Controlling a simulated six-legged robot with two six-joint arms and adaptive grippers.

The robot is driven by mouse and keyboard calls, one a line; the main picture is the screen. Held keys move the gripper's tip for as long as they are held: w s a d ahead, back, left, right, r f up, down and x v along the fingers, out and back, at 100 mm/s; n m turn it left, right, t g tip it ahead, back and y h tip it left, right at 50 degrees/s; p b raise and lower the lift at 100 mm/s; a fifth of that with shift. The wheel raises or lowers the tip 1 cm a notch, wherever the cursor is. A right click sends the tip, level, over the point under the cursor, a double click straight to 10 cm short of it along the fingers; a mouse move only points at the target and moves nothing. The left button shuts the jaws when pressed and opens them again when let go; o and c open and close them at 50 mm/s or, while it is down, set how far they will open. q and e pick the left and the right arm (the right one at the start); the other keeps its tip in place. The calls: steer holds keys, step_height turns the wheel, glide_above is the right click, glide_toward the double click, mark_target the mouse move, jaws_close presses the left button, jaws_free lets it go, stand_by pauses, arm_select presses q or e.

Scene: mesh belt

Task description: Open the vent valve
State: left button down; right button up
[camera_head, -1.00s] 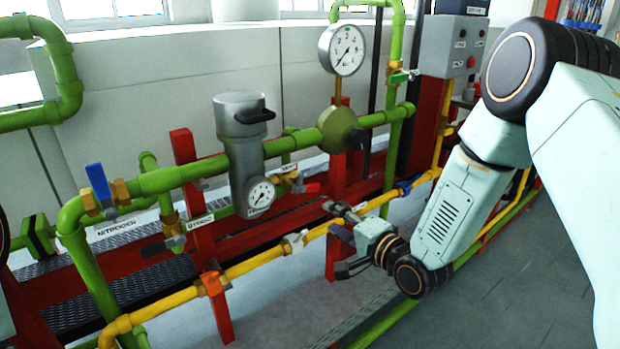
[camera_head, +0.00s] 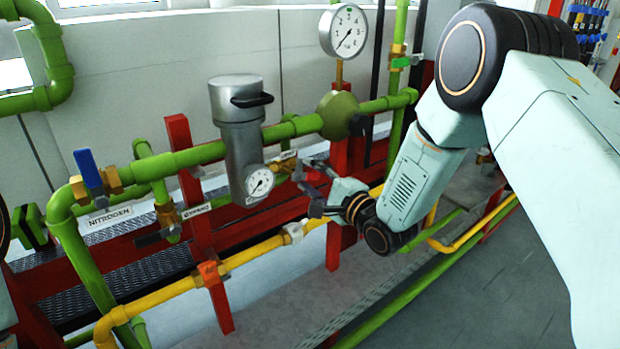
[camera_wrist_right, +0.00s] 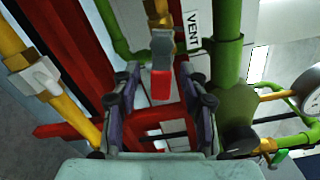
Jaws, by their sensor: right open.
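The vent valve (camera_head: 285,165) is a brass valve with a red-tipped lever (camera_head: 299,172), on a branch beside the grey cylinder. In the right wrist view the vent valve's lever (camera_wrist_right: 161,84) shows a grey base and red end beside the VENT label (camera_wrist_right: 193,30). My right gripper (camera_head: 313,188) is open and empty, close to the lever on its right. In the wrist view the fingers of my right gripper (camera_wrist_right: 159,73) stand on either side of the red end, with gaps visible; contact cannot be told. My left gripper is out of view.
A yellow pipe (camera_head: 262,248) runs below the valve, and red posts (camera_head: 190,160) stand around it. The grey cylinder with a small gauge (camera_head: 238,125) is left of the lever. A green pipe (camera_head: 300,127) and large gauge (camera_head: 343,31) are above. Grey floor is open at right.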

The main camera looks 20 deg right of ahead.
steer(key=shift+w+a+r, duration=0.15)
steer(key=shift+w+a, duration=0.05)
steer(key=shift+w+d+f, duration=0.1)
steer(key=shift+w+f, duration=0.1)
steer(key=shift+w, duration=0.1)
steer(key=shift+c, duration=0.3)
steer(key=shift+s+r, duration=0.15)
steer(key=shift+s, duration=0.05)
steer(key=c, duration=0.4)
jaws_close()
